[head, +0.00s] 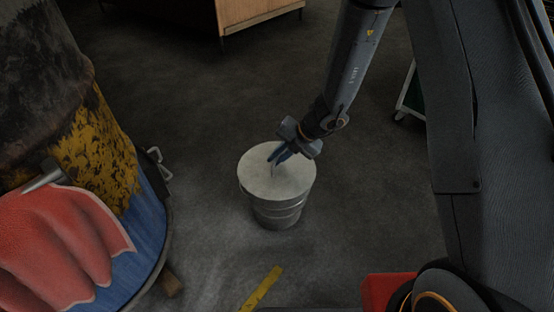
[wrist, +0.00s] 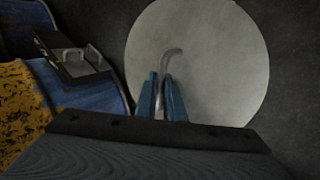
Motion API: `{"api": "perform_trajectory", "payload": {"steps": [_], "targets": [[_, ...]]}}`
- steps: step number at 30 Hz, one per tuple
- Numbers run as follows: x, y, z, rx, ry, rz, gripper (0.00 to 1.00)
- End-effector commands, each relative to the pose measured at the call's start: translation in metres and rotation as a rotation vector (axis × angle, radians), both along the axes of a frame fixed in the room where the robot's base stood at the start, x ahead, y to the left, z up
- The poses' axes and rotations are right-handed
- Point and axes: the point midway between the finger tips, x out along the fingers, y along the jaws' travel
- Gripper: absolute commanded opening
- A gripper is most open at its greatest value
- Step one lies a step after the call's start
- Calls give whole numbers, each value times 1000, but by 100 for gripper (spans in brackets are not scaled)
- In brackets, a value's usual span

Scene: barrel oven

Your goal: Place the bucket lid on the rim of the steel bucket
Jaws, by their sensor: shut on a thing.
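The bucket lid (head: 262,178) is a flat pale grey disc with a small curved metal handle near its middle. It lies level over the top of the steel bucket (head: 277,213), covering its opening. I cannot tell from these views whether it touches the rim all round. My gripper (head: 275,163) comes down from the upper right, with its blue fingers shut on the handle. In the wrist view the lid (wrist: 215,60) fills the upper middle, and the gripper (wrist: 160,92) pinches the handle.
A rusty yellow and blue barrel (head: 105,150) stands at left with a red cloth (head: 60,240) over it and a metal latch on its side. A wooden cabinet (head: 255,12) is at the back. A yellow floor strip (head: 262,288) lies in front. Floor around the bucket is clear.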

Motion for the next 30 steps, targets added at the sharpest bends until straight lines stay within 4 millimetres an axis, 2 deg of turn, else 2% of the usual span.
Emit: {"api": "perform_trajectory", "payload": {"steps": [4,5,8,20,23,30], "targets": [[0,0,0,-1,0,1,0],[-1,0,0,-2,1,0,12],[-1,0,0,-1,0,0,27],[-1,-3,6,-1,0,1,27],[-3,-9,16,-1,0,-1,27],[-11,-32,55,0,0,-1,27]]}}
